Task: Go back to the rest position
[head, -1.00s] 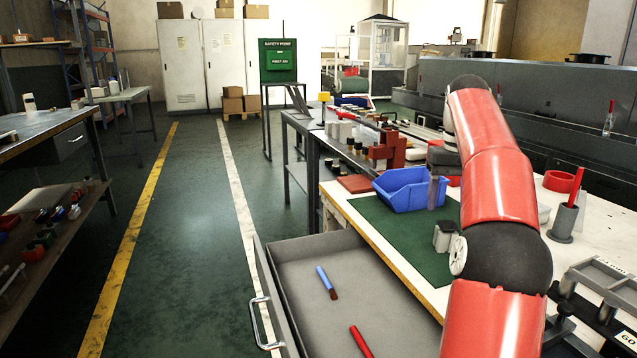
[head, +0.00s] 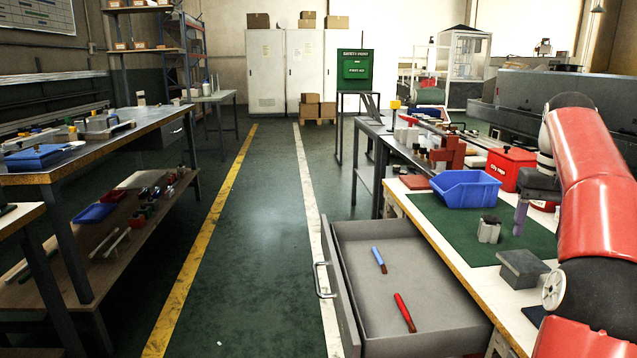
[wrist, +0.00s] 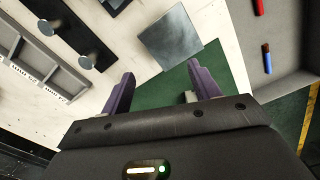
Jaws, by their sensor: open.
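My gripper (wrist: 164,92) shows in the wrist view with its two purple fingers apart and nothing between them. In the head view my gripper (head: 520,215) hangs above the right workbench, fingers down, to the right of the blue bin. My red arm fills the right edge of the head view and hides part of the bench.
The open drawer (head: 345,297) juts into the aisle, holding a blue-handled tool (head: 379,260) and a red one (head: 404,312). On the bench are a blue bin (head: 466,188), a grey block (head: 522,268) and a small metal part (head: 489,230). The aisle floor (head: 262,240) is clear.

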